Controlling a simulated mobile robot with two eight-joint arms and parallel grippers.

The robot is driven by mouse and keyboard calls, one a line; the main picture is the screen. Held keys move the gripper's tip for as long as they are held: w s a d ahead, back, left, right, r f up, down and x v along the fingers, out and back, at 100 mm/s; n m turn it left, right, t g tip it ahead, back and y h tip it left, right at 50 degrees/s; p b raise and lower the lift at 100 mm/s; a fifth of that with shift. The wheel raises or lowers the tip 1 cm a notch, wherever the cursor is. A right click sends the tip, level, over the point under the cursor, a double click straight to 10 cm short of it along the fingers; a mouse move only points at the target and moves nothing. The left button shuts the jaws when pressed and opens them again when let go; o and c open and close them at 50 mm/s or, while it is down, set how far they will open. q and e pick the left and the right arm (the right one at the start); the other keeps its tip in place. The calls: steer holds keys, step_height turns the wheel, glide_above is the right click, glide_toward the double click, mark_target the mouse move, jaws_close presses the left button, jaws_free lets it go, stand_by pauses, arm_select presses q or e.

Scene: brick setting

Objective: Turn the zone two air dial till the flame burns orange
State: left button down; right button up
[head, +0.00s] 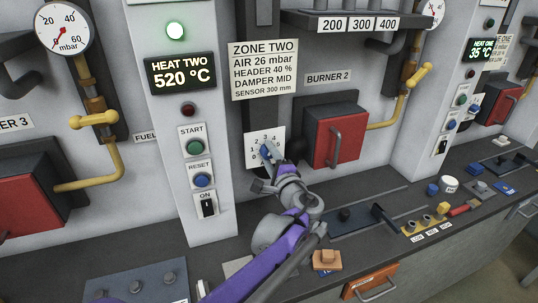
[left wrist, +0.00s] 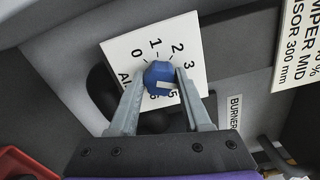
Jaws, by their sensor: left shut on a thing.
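The zone two air dial is a blue knob (left wrist: 158,76) on a white number plate (head: 252,139) below the ZONE TWO card (head: 262,70). My left gripper (head: 269,158) is shut on the knob, with one finger on each side of it. In the left wrist view my left gripper (left wrist: 160,82) has the knob between its fingertips; the plate (left wrist: 118,50) shows 0, 1, 2 and 3, other marks partly hidden. A pale patch shows on the knob; I cannot tell its setting. The red Burner 2 box (head: 322,140) is to the right; no flame is visible. My right gripper is out of view.
A pillar left of the dial carries START (head: 194,147), RESET (head: 202,180) and ON controls and a HEAT TWO display (head: 181,74) reading 520 °C. A yellow pipe (head: 390,118) runs right of Burner 2. The counter below holds levers, blocks and a wooden-topped stamp-like item (head: 327,258).

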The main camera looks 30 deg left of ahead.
arm_select(q)
steer(key=shift+c, duration=1.8)
jaws_free()
steer(key=v, duration=1.1)
steer(key=shift+b, duration=0.35)
